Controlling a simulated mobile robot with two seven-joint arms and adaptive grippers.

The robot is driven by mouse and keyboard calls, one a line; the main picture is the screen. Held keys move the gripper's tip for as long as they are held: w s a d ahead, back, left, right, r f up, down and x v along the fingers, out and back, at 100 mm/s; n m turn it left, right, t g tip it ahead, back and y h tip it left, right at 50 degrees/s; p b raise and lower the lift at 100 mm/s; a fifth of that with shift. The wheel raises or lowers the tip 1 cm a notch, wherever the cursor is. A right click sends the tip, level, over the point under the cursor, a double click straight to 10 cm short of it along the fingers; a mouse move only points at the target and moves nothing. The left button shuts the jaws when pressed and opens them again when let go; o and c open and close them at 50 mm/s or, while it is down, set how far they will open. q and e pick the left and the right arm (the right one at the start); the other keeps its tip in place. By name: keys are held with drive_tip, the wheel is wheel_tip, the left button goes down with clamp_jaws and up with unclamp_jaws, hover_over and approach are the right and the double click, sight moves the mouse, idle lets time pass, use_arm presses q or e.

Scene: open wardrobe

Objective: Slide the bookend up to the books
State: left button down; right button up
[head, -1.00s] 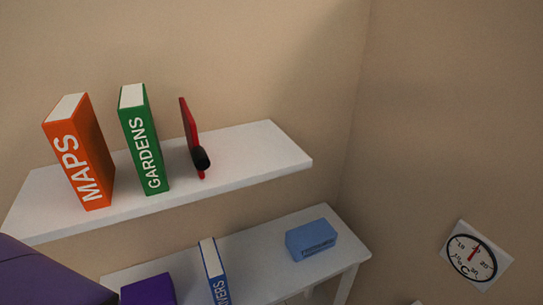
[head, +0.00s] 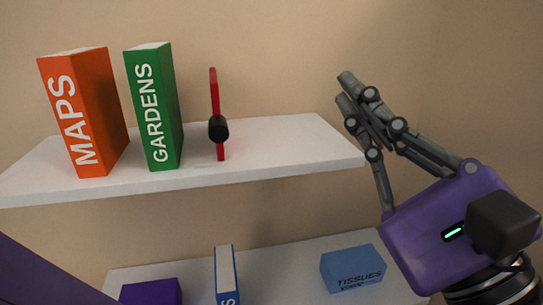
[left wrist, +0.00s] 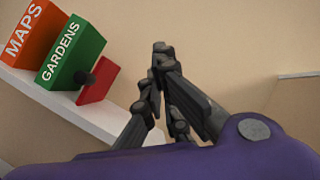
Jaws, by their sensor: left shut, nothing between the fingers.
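The bookend (head: 214,95) is a thin upright red plate with a black knob, standing on the white upper shelf (head: 285,145). The green GARDENS book (head: 165,110) stands to its left, with a gap between them. The orange MAPS book (head: 100,115) stands further left, with another gap. My left gripper (head: 344,87) is shut and empty, in the air by the shelf's right end, well to the right of the bookend. In the left wrist view the bookend (left wrist: 98,85) shows left of the gripper's closed fingertips (left wrist: 158,60). My right gripper is not in view.
Below, a white surface (head: 300,270) carries a blue TISSUES box (head: 352,268), a blue book (head: 225,270) and a purple box (head: 152,292). The upper shelf is bare right of the bookend. The wall (head: 260,60) is close behind.

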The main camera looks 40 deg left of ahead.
sight(217, 114)
use_arm(q)
wheel_tip(217, 114, down, 8)
drive_tip(key=a+n+g+h, duration=0.2)
drive_tip(key=n+h, duration=0.3)
drive_tip(key=n, duration=0.1)
drive_tip(key=w+a+p, duration=0.1)
drive_tip(key=a+p, duration=0.3)
drive_tip(key=a, duration=0.8)
drive_tip(key=shift+w+r, duration=0.3)
drive_tip(key=shift+w, duration=0.05)
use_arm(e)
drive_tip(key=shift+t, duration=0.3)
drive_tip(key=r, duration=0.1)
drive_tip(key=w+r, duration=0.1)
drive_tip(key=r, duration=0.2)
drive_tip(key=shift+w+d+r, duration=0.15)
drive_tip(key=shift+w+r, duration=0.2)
use_arm(q)
drive_tip(key=shift+w, duration=0.1)
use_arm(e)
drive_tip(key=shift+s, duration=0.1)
